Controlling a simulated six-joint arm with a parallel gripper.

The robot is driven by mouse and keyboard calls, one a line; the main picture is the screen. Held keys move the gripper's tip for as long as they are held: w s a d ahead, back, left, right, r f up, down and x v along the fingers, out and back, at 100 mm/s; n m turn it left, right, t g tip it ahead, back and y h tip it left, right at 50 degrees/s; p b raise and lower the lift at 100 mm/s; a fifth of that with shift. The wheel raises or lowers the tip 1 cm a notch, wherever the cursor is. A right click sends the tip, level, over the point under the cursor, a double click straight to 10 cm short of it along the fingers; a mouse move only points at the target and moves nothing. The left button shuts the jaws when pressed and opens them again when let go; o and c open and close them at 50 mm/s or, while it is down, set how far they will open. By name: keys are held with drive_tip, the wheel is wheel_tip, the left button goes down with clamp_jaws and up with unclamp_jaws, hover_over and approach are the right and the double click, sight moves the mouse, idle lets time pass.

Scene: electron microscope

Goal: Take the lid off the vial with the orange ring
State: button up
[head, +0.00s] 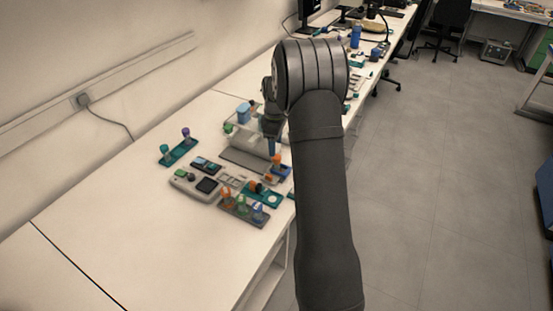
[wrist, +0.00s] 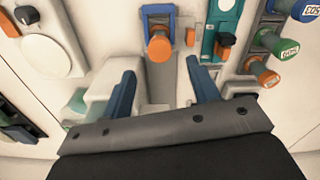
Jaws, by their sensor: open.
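An orange-topped piece (wrist: 159,46) stands in a blue holder (wrist: 158,12) in the wrist view, just beyond and between my fingertips. I cannot make out a separate lid and ring on it. In the head view the same orange piece (head: 277,158) shows at the right edge of the bench, in its blue holder (head: 283,171). My gripper (wrist: 161,68) is open and empty, with its blue fingers spread either side of the line to the orange piece. In the head view my gripper (head: 271,147) is just above it, partly hidden by my arm.
A front rack (head: 243,213) holds several coloured vials. A teal board (head: 262,193) with an orange knob lies behind it. A grey device (head: 196,186) stands left, and a teal strip (head: 179,152) with two capped vials farther left. The bench's near left is clear.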

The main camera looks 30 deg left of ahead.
sight(276, 157)
drive_tip(key=f, duration=0.5)
drive_tip(key=shift+d, duration=0.2)
drive_tip(key=c, duration=1)
